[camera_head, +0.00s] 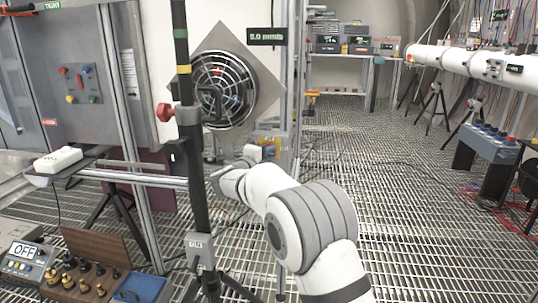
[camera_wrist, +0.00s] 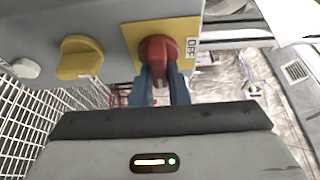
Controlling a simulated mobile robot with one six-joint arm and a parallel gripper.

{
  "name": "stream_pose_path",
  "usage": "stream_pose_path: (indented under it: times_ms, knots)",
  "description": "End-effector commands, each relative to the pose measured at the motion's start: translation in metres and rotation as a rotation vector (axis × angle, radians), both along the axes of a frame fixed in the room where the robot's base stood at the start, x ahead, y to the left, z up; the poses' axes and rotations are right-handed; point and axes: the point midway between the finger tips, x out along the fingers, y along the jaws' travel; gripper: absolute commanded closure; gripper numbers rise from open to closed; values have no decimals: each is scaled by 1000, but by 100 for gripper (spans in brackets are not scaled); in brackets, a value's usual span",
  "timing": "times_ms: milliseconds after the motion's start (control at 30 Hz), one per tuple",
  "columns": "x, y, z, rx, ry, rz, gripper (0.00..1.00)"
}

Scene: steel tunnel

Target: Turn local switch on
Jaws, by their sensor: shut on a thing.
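In the wrist view a red rotary switch knob (camera_wrist: 157,52) sits on a yellow plate (camera_wrist: 183,33) on the face of a grey box (camera_wrist: 105,22). A label that seems to read OFF stands at the plate's right side. My gripper (camera_wrist: 162,80) has its two blue fingers on either side of the knob and is shut on it. The fingertips' contact is partly hidden under the knob. In the head view my arm reaches towards the yellow-and-grey fittings below the round fan; the fingers and the knob cannot be made out there.
A yellow knob (camera_wrist: 80,57) and a pale knob (camera_wrist: 26,68) are on the same box, left of the red one. Open grating floor (camera_head: 400,210) lies to the right.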

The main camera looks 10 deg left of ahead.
Motion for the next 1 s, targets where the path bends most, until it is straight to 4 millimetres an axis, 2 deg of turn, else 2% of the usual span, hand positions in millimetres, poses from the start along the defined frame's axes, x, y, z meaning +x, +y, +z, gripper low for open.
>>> stream_pose_path:
  times_ms: [333,367,600,867,1000]
  knots:
    - [0,-1,-2,4,3,-2,100]
    - [0,-1,-2,4,3,-2,84]
    - [0,0,-1,3,2,-1,64]
    - [0,0,1,3,1,-1,64]
    - [0,0,17,4,0,0,64]
